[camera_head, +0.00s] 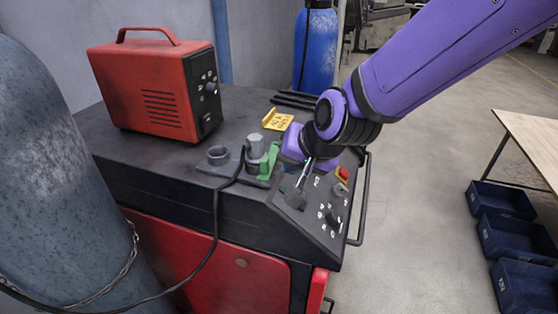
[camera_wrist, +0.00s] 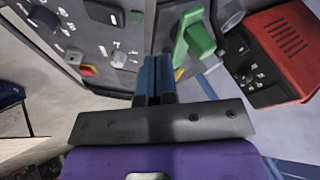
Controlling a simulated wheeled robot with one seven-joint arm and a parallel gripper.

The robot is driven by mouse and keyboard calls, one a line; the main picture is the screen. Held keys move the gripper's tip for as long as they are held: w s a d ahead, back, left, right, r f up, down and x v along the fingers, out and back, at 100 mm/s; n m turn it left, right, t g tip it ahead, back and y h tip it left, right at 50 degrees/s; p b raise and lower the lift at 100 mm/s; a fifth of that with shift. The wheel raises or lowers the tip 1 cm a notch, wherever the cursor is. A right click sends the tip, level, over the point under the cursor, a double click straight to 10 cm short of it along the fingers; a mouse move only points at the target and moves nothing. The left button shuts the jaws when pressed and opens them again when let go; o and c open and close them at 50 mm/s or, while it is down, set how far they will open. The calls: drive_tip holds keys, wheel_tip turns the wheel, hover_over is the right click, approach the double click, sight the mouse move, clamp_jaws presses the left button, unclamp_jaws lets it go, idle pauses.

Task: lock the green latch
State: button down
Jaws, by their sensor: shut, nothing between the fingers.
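The green latch (camera_head: 269,163) is on top of the black machine cabinet, beside a grey plug-like cylinder (camera_head: 255,146). In the wrist view the latch (camera_wrist: 198,40) is up and to the right of my fingers. My gripper (camera_head: 303,182) is shut and empty, just to the right of the latch, over the edge of the sloped control panel. In the wrist view my gripper (camera_wrist: 156,60) shows its two fingers together, apart from the latch in the picture. Whether they touch the panel or a lever there cannot be told.
A red box-shaped unit (camera_head: 152,88) stands on the cabinet at the back left. A yellow sign (camera_head: 278,120) lies behind the latch. A black cable (camera_head: 216,215) hangs down the front. A grey gas cylinder (camera_head: 45,170) stands at the left. A round socket (camera_head: 217,155) is left of the latch.

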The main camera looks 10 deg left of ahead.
drive_tip(key=shift+a, duration=1.3)
